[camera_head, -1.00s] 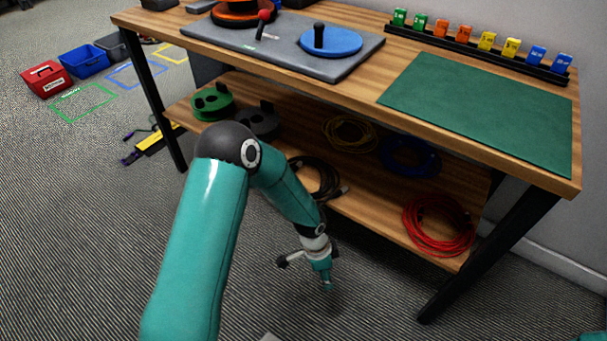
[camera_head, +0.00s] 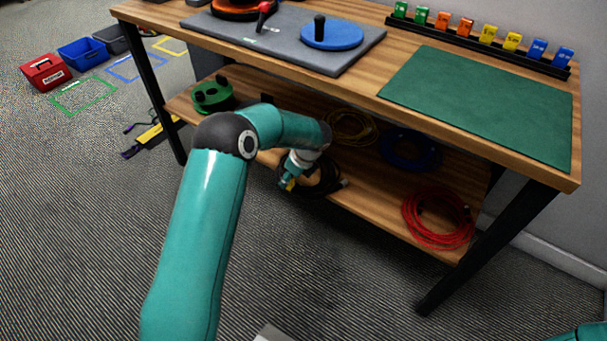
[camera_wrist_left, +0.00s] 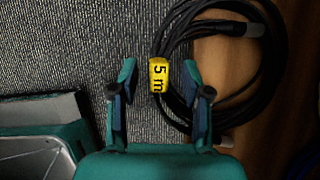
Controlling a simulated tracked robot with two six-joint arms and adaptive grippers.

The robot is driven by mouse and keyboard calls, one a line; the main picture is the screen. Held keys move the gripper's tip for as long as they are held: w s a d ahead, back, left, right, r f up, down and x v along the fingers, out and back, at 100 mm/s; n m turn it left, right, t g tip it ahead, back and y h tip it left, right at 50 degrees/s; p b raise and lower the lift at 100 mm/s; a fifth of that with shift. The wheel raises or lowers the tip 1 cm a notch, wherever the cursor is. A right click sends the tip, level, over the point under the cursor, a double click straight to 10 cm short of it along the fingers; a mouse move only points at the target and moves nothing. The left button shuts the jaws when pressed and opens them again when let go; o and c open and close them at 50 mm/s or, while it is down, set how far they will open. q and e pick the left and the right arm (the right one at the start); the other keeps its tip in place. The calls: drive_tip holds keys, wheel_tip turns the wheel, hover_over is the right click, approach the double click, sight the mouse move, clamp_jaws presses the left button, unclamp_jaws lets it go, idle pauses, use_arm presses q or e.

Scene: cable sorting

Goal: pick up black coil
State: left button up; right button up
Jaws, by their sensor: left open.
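The black coil (camera_head: 325,186) lies on the lower wooden shelf at its front edge, partly hidden by my left arm and gripper in the head view. In the left wrist view the coil (camera_wrist_left: 279,75) is at the upper right, partly past the shelf edge over the carpet. It carries a yellow tag (camera_wrist_left: 159,75) reading "5 m". My left gripper (camera_head: 288,182) is at the coil's left side. In the wrist view its open fingers (camera_wrist_left: 159,88) stand on either side of the tag; I cannot tell if they touch it. My right gripper is out of view.
The lower shelf (camera_head: 375,207) also holds a green spool (camera_head: 212,97), a yellow coil (camera_head: 350,127), a blue coil (camera_head: 409,151) and a red coil (camera_head: 437,218). The tabletop (camera_head: 392,58) overhangs the shelf.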

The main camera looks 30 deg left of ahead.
use_arm(q)
drive_tip(key=shift+a+f, duration=0.2)
drive_tip(key=shift+f, duration=0.3)
clamp_jaws()
drive_tip(key=shift+r, duration=0.2)
drive_tip(key=shift+r+p, duration=0.4)
drive_tip(key=shift+r, duration=0.15)
drive_tip(key=p+v, duration=0.1)
drive_tip(key=v, duration=0.1)
drive_tip(key=shift+d+r, duration=0.1)
drive_tip(key=shift+r, duration=0.15)
drive_tip(key=s+d+p, duration=0.2)
drive_tip(key=d+p, duration=0.1)
drive_tip(key=d, duration=1.4)
